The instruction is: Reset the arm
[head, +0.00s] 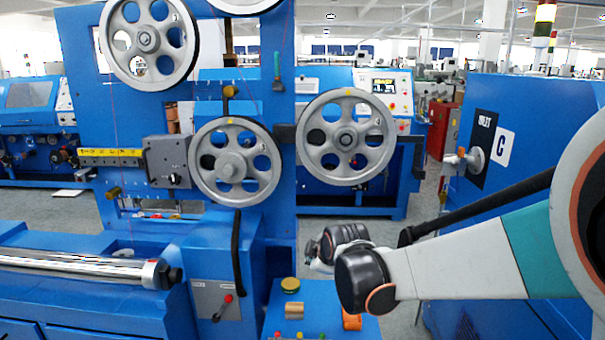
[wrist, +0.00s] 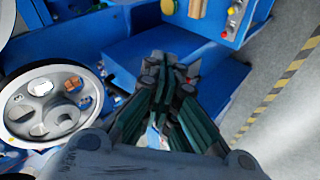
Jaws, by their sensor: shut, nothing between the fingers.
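My arm (head: 450,266) reaches in from the right in the head view, its wrist low in front of the blue machine. My gripper (wrist: 168,75) shows in the wrist view with its dark fingers drawn together at the tips and nothing between them. In the head view the gripper itself is hidden behind or beyond the wrist. A grey pulley wheel (wrist: 48,108) stands to the left of the fingers in the wrist view, apart from them.
Grey pulley wheels (head: 346,137) are mounted on the blue machine frame (head: 265,100). A console with buttons and an orange item (head: 352,321) sits below my wrist. A blue cabinet (head: 510,190) stands right. Grey floor with a striped line (wrist: 280,85) lies right in the wrist view.

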